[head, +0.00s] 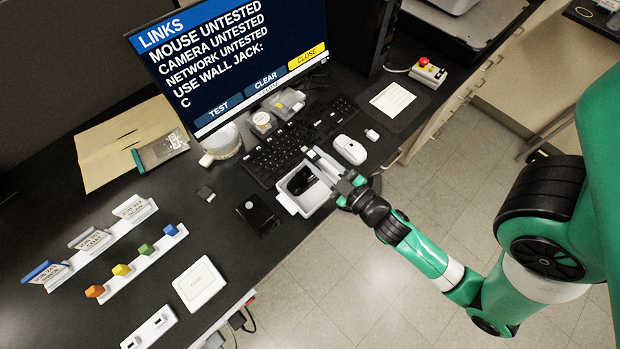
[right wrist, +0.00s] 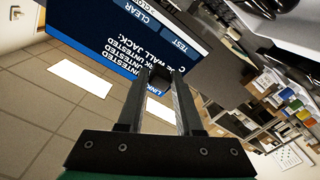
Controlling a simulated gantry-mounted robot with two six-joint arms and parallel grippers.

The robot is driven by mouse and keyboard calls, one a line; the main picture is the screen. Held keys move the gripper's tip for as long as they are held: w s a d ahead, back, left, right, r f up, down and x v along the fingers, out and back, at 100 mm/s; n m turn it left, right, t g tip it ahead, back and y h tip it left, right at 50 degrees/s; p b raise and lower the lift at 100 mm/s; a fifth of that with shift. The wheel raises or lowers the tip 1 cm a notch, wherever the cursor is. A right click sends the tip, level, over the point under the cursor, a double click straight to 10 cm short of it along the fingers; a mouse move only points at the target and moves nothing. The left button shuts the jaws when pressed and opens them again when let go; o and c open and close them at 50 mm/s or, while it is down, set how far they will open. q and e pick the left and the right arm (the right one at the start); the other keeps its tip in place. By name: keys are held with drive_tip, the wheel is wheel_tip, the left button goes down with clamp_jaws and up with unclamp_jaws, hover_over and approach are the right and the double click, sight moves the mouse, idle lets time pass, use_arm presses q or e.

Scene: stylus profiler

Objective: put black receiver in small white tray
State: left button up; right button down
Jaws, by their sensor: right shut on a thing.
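The small white tray (head: 292,207) stands near the front edge of the black desk, below the keyboard. A dark object (head: 301,180) shows inside it; I cannot tell exactly what it is. My right gripper (head: 316,157) reaches in from the right, with its fingers over the tray's far right side. In the right wrist view, my right gripper (right wrist: 159,85) is shut on a small black piece, the black receiver (right wrist: 160,74), at its fingertips. The receiver is hard to make out in the head view. My left gripper is not in view.
A white mouse (head: 350,149) and a small white piece (head: 372,134) lie right of the tray. The keyboard (head: 275,155) and monitor (head: 230,60) are behind it. A black box (head: 258,214) stands to its left, and a small dark piece (head: 206,194) lies farther left.

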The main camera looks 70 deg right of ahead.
drive_tip(key=shift+a, duration=0.1)
wheel_tip(320, 180, down, 6)
drive_tip(key=b, duration=0.6)
drive_tip(key=c, duration=0.5)
unclamp_jaws()
